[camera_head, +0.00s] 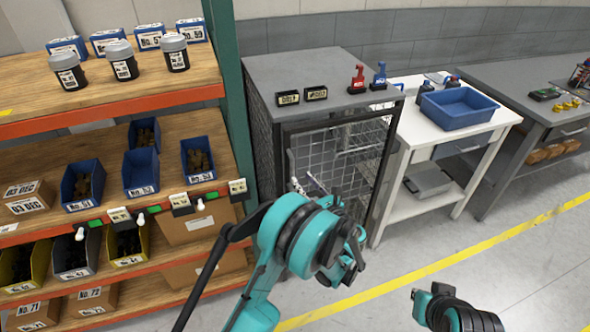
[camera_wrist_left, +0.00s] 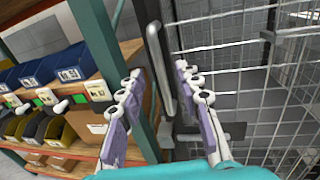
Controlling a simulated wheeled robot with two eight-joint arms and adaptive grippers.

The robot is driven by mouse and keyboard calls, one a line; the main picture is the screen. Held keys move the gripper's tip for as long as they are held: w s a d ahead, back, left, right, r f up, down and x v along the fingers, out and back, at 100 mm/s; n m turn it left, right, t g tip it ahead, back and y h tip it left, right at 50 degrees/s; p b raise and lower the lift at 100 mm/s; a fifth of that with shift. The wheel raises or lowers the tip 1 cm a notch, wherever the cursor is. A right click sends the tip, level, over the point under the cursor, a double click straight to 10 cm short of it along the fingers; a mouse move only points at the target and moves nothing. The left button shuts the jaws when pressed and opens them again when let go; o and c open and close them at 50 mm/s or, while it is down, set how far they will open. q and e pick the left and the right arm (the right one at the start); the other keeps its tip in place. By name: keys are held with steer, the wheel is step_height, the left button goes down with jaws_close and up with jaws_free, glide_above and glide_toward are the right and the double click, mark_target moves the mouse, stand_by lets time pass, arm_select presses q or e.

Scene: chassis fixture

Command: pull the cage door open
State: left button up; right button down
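The cage (camera_head: 268,130) is a grey-topped cabinet with dark mesh sides, and its mesh door (camera_head: 325,150) is at the front. In the wrist view, the door's wire mesh (camera_wrist_left: 222,50) fills the upper right. The door handle (camera_wrist_left: 160,62), a grey upright bar, stands ahead between my left gripper's fingertips. My left gripper (camera_head: 307,184) is close in front of the door's left side. Its two pale fingers are apart in the wrist view (camera_wrist_left: 158,75), and I see no contact with the handle. My arm hides the door's lower part. Part of my right arm shows at bottom right, without clear fingers.
A shelf rack (camera_head: 232,80) with bins and jars stands close left of the cage. Right of it are a white table (camera_head: 408,122) with a blue tray (camera_head: 458,108) and a grey workbench (camera_head: 520,80). Clear floor with a yellow line (camera_head: 440,265) lies in front.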

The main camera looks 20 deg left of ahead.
mark_target(293, 171)
arm_select(q)
steer(key=x, duration=0.2)
steer(key=b+x, duration=0.1)
steer(key=x, duration=0.2)
steer(key=b+x, duration=0.1)
steer(key=x, duration=0.1)
steer(key=shift+w+a+f, duration=0.2)
steer(key=shift+a+f, duration=0.1)
steer(key=shift+a, duration=0.05)
steer(key=shift+c, duration=0.2)
jaws_close()
